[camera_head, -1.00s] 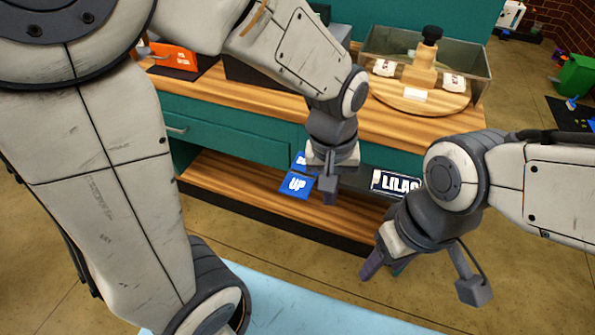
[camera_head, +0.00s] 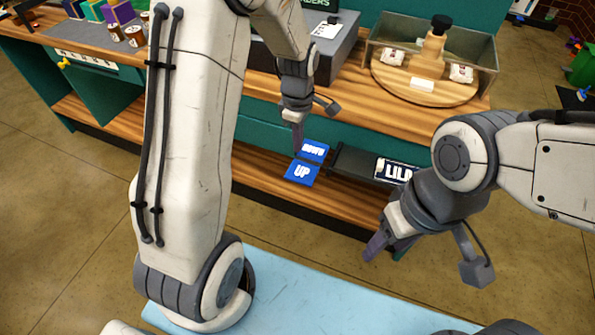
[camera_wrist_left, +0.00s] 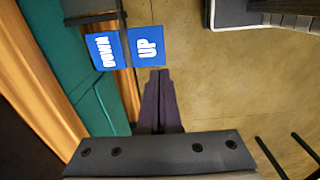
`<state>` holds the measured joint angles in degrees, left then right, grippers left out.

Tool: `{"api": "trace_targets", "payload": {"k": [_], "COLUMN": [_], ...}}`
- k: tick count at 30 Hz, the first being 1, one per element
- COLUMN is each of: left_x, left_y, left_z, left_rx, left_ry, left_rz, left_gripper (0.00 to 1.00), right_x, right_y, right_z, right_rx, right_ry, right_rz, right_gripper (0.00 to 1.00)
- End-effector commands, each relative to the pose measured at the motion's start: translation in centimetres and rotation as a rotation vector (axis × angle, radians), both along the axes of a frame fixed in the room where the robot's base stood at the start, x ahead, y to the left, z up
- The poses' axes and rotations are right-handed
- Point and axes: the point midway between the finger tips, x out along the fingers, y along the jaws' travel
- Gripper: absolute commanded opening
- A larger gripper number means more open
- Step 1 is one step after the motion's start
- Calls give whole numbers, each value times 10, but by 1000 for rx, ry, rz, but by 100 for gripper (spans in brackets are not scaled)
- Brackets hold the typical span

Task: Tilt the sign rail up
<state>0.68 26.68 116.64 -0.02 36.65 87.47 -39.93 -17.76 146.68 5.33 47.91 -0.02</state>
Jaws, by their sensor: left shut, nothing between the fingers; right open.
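The dark sign rail (camera_head: 352,161) is at the front of the counter and carries a LILAC sign (camera_head: 395,170), whose right end is hidden behind my right arm. Blue DOWN (camera_head: 314,151) and UP (camera_head: 301,173) plates sit just left of the rail. My left gripper (camera_head: 298,150) is shut and empty, its fingers pointing down in front of the DOWN plate's left side. In the left wrist view the UP plate (camera_wrist_left: 147,45) lies just beyond the closed fingertips, with the DOWN plate (camera_wrist_left: 102,51) to its left. Contact cannot be told. My right gripper (camera_head: 377,246) is open, below the sign.
A wooden lower shelf (camera_head: 255,175) runs under the counter. A light-blue surface (camera_head: 300,295) is in the foreground.

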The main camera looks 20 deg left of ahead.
Motion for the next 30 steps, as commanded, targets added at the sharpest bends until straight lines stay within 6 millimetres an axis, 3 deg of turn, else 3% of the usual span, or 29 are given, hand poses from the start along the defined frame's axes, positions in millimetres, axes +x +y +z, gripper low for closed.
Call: {"api": "trace_targets", "payload": {"k": [16, 21, 30], "left_x": [-2, -1, -1], "left_y": [0, 0, 0], "left_z": [-107, -124, -129], "left_rx": [0, 0, 0], "left_ry": [6, 3, 1], "left_rz": [-2, -2, -2], "left_gripper": [0, 0, 0], "right_x": [0, 0, 0], "right_y": [0, 0, 0], "right_z": [13, 16, 16], "right_rx": [0, 0, 0], "right_ry": [0, 0, 0], "right_rz": [0, 0, 0], "right_gripper": [57, 57, 57]}}
